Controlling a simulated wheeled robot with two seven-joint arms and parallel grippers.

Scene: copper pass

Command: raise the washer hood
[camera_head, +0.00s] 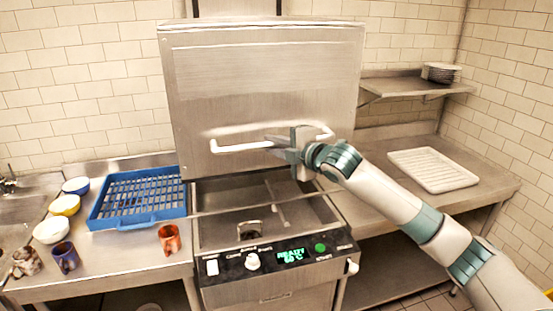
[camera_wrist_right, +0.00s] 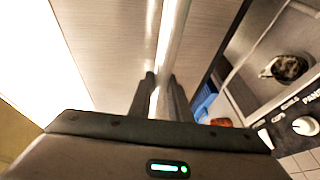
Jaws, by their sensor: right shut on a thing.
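The washer hood (camera_head: 262,80) is a large steel box, standing raised above the open wash chamber (camera_head: 235,207). A white bar handle (camera_head: 240,146) runs across the lower part of its front. My right gripper (camera_head: 284,143) is shut on the handle, right of its middle. In the right wrist view the handle (camera_wrist_right: 168,40) passes between the two fingers (camera_wrist_right: 160,95). The control panel (camera_head: 275,260) below shows a green lit display. My left gripper is in neither view.
On the left counter are a blue rack (camera_head: 138,197), an orange cup (camera_head: 169,239), a purple mug (camera_head: 65,256) and several bowls (camera_head: 52,229). A white rack (camera_head: 432,169) lies on the right counter.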

